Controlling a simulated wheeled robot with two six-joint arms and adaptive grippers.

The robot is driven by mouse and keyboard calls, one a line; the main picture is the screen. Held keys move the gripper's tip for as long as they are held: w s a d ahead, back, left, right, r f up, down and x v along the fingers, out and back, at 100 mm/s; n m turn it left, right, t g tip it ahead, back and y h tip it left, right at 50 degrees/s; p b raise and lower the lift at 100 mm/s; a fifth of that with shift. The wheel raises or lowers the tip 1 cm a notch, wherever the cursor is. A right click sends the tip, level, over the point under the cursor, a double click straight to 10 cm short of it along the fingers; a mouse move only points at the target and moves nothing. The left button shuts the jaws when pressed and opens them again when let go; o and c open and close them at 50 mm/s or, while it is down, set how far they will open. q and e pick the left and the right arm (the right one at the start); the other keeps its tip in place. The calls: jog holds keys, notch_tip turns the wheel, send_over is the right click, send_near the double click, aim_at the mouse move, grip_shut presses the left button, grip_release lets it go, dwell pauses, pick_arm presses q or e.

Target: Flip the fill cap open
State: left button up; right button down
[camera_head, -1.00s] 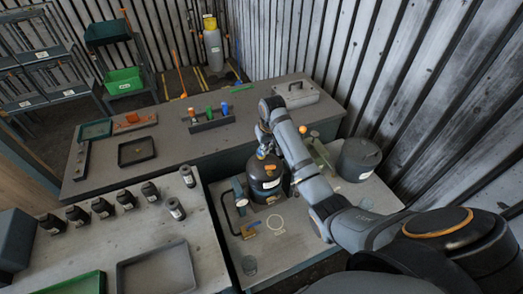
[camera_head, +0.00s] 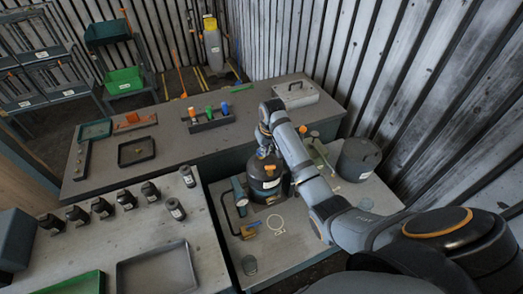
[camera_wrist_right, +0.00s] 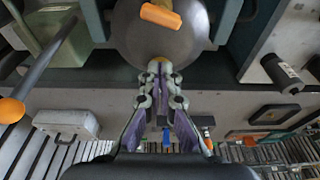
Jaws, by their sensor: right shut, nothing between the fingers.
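A dark rounded vessel (camera_head: 264,185) with a white label and an orange piece on it stands on the grey bench. In the right wrist view the vessel (camera_wrist_right: 155,38) fills the top middle, with the orange piece (camera_wrist_right: 160,16) on it. A small yellow part, possibly the fill cap, shows at the vessel's edge just beyond my fingertips. My right gripper (camera_wrist_right: 158,68) is shut and empty, its tips close to this yellow part; I cannot tell whether they touch. In the head view my right gripper (camera_head: 263,146) is at the vessel's top and partly hides it. My left gripper is out of view.
A dark lidded pot (camera_head: 357,160) stands right of the vessel, beyond my forearm. A gauge (camera_head: 240,190) and a curved pipe are on its left. A rack of coloured-top items (camera_head: 208,120) and a pale case (camera_head: 296,94) sit on the bench behind.

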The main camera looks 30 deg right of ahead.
jog(key=shift+f, duration=1.15)
jog(key=shift+w, duration=0.25)
jog(key=shift+w+b, duration=0.2)
jog(key=shift+b, duration=0.2)
